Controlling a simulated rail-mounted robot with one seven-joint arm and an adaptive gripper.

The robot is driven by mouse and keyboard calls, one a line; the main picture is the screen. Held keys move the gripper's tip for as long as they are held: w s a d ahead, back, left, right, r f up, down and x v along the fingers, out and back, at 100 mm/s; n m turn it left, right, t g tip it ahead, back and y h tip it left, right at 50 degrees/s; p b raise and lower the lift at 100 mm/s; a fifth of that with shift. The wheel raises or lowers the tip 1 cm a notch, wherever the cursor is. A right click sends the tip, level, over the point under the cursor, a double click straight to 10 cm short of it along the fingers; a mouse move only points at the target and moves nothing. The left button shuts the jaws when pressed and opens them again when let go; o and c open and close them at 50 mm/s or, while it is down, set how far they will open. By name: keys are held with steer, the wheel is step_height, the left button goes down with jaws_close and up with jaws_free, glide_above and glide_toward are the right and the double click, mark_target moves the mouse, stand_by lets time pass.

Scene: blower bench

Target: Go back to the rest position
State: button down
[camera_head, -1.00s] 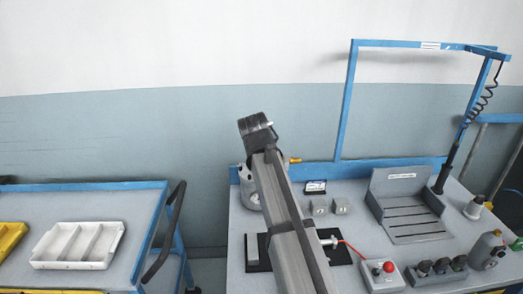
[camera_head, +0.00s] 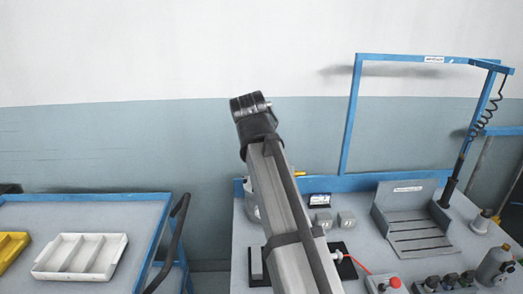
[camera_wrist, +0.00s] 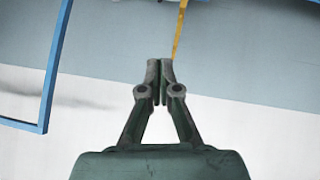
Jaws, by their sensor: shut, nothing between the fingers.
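My gripper (camera_wrist: 160,80) is in the wrist view, its two dark green fingers closed together with nothing between them. Behind the fingers are the white and blue-grey wall and part of a blue frame at the left. In the head view my arm rises from the bottom middle over the workbench (camera_head: 370,265), and its dark joint stands in front of the wall. The gripper itself does not show in the head view.
The bench carries a grey slotted stand (camera_head: 415,225), a box with a red button (camera_head: 394,283), two small grey blocks and a grey bottle (camera_head: 494,265). A blue frame (camera_head: 350,115) rises behind. At left, a blue-edged cart (camera_head: 90,215) holds a white tray (camera_head: 37,270) and a yellow tray (camera_head: 10,249).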

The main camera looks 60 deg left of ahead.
steer(key=shift+s+d+r, duration=0.2)
steer(key=shift+r, duration=0.1)
